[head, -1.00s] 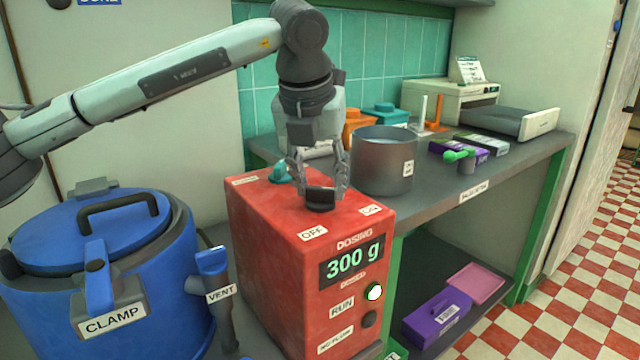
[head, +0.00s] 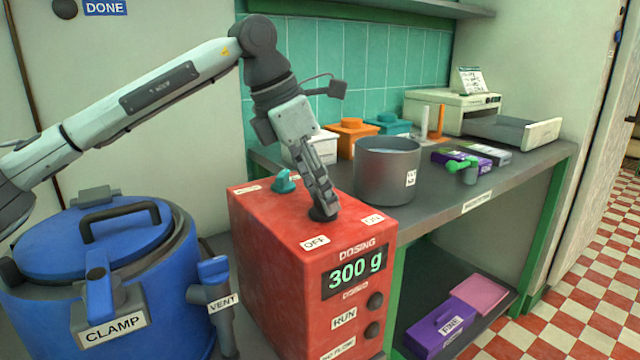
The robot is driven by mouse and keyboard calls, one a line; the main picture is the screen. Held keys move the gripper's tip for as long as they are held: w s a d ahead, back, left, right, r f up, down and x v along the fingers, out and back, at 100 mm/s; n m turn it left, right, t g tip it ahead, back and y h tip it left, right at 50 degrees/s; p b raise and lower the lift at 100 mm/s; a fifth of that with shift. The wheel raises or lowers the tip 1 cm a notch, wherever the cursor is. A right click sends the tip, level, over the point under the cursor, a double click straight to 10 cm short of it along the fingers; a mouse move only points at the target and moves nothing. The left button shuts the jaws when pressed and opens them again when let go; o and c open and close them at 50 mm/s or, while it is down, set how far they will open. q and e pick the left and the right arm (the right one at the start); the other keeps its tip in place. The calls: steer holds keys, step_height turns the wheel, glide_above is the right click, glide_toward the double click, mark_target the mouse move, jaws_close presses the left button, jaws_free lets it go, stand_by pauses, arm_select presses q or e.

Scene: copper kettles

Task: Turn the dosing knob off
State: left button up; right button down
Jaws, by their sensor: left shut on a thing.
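The red dosing box (head: 280,265) stands left of the bench, its display (head: 354,270) reading 300 g. On its top is a black dosing knob (head: 323,215), between a label reading OFF (head: 315,243) and another label (head: 373,219) too small to read surely. My left gripper (head: 321,205) comes down on the knob from above, shut on it, with its fingers seen nearly edge-on. They hide part of the knob, so I cannot tell exactly where it points. Both round lamps by the RUN label (head: 344,318) are dark. My right gripper is not in view.
A teal knob (head: 284,181) sits at the back of the box top. A blue vessel (head: 150,270) with clamp and vent handles stands close on the left. A metal pot (head: 387,171) stands just right of my gripper on the bench (head: 440,212).

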arm_select(q)
steer(key=m+g+p, duration=0.1)
steer(key=m, duration=0.1)
steer(key=m+p, duration=0.1)
steer(key=m, duration=0.2)
steer(key=shift+w+r+g+h+p, duration=0.2)
steer(key=shift+g+h+p, duration=0.1)
steer(key=shift+g+p, duration=0.1)
steer(key=shift+m, duration=0.3)
steer(key=shift+f+m+g+p, duration=0.1)
steer(key=shift+m+g+p, duration=0.3)
steer(key=shift+m, duration=0.2)
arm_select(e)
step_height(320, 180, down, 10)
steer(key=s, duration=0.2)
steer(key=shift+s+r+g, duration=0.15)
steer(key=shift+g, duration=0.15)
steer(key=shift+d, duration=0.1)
arm_select(q)
steer(key=o, duration=1.2)
steer(key=shift+c, duration=0.2)
steer(key=v, duration=1.2)
steer(key=shift+d, duration=0.1)
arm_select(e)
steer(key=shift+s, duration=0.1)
